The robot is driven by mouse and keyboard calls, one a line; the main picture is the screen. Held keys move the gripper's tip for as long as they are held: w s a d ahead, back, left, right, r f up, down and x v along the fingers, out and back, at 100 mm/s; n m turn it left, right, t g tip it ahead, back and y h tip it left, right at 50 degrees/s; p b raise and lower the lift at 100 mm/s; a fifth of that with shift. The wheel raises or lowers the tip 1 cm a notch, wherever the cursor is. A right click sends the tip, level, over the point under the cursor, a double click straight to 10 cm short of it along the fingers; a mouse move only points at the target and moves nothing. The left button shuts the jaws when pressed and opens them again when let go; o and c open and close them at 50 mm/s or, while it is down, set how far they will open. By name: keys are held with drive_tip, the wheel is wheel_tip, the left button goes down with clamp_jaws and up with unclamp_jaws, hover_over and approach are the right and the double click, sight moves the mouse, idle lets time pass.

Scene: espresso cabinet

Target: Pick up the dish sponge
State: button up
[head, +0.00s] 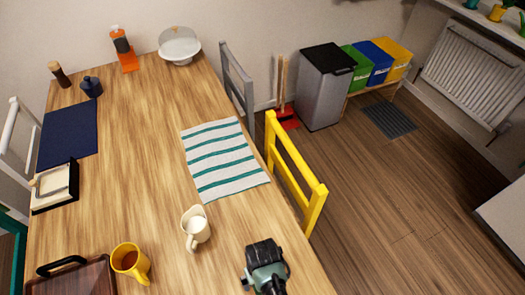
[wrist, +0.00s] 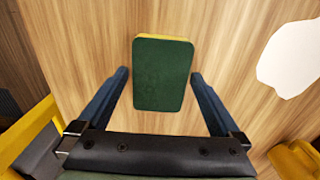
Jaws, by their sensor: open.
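The dish sponge (wrist: 163,75) shows in the wrist view as a dark green block with a yellow layer along its far edge, lying on the wooden table. My gripper (wrist: 160,74) is open, with one dark blue finger on each side of the sponge in the picture and a gap beside each. I cannot tell how high the fingertips are above the table. In the head view my gripper (head: 265,254) is over the table's near right part, and the sponge is hidden there.
A white jug (head: 196,227) and a yellow mug (head: 128,261) stand left of my gripper on the wooden table (head: 150,130). A striped cloth (head: 220,158) lies beyond it. A yellow chair (head: 295,172) stands at the right edge. A wooden tray (head: 80,280) is at lower left.

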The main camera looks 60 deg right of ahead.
drive_tip(key=shift+c, duration=0.2)
drive_tip(key=c, duration=1.1)
drive_tip(key=shift+r, duration=0.15)
